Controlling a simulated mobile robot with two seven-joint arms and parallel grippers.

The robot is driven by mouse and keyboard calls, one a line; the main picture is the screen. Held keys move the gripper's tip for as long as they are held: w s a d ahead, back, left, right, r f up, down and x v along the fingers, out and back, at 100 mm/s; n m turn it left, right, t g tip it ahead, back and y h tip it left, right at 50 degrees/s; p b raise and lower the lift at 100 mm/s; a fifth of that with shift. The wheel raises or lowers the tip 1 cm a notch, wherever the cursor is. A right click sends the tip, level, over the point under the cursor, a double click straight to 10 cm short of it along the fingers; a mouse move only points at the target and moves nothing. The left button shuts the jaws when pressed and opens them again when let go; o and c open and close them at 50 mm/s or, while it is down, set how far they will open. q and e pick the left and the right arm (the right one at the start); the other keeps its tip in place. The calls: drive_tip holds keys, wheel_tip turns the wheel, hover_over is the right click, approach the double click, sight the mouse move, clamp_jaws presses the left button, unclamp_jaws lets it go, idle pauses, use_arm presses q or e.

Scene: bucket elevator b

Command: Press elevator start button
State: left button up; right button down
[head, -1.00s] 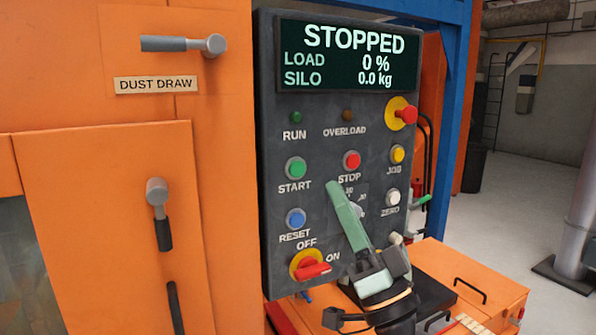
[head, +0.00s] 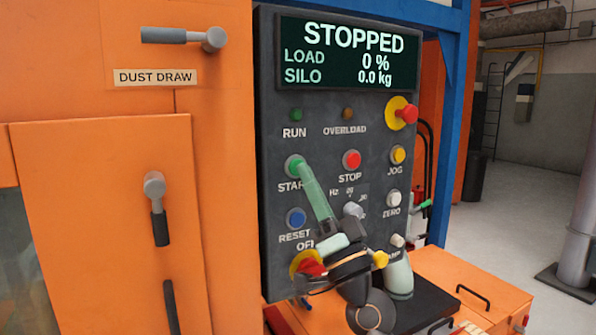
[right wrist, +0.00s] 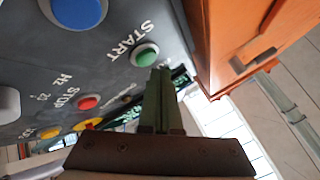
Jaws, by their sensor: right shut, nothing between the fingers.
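The green START button (head: 295,167) is on the dark control panel (head: 335,115), left of the red STOP button (head: 351,160). The display (head: 348,54) reads STOPPED, load 0 %, silo 0.0 kg. My right gripper (head: 300,168) is shut and empty, its green fingers slanting up to the START button and partly covering its label. In the right wrist view the fingertips (right wrist: 160,72) lie just beside the green START button (right wrist: 145,55). I cannot tell whether they touch it. My left gripper is not in view.
The blue RESET button (head: 296,218) is below START. A red-and-yellow emergency stop (head: 402,113) is at the panel's upper right. My right arm partly hides the red OFF/ON switch (head: 308,266). An orange cabinet with handles (head: 157,207) stands left of the panel.

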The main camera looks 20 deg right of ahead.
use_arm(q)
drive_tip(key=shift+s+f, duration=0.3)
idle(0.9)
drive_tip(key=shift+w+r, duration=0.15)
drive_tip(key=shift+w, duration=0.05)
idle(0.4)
use_arm(e)
drive_tip(key=shift+w, duration=0.1)
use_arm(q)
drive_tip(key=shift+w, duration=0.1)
use_arm(e)
drive_tip(key=shift+w, duration=0.3)
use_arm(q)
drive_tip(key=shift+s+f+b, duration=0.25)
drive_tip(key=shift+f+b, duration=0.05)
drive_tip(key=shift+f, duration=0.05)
use_arm(e)
drive_tip(key=shift+w, duration=0.4)
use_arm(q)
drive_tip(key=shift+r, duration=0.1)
use_arm(e)
drive_tip(key=shift+s, duration=0.2)
use_arm(q)
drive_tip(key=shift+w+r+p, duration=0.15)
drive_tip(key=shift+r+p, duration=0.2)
drive_tip(key=shift+p, duration=0.05)
use_arm(e)
drive_tip(key=shift+s, duration=0.6)
